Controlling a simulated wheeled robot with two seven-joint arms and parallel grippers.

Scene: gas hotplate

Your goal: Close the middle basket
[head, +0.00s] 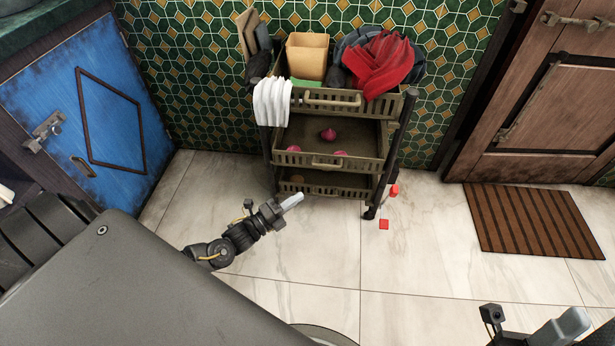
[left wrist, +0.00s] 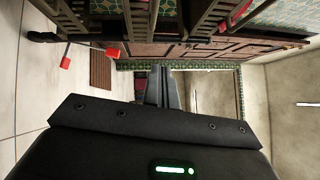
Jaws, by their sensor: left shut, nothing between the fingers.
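The middle basket (head: 292,159) is a dark olive slatted tray in a three-tier trolley. Its inside shows from above, with a few pink-red onions (head: 328,134) in it and a handle on its front. I cannot tell how far out it stands. My left gripper (head: 298,198) is shut and empty, in front of and just below the trolley's lower left, apart from the middle basket. Its shut fingers (left wrist: 162,88) also show in the left wrist view, with slatted basket sides at the top. My right gripper (head: 568,325) is partly in view at the bottom right; its jaws are unclear.
The top basket (head: 333,100) holds a tan box, a red cloth and a white cloth hanging over its left. The bottom basket (head: 325,190) sits low. Red pieces (head: 384,224) are by the trolley's right leg. A brown mat (head: 535,220) lies right; the floor between is clear.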

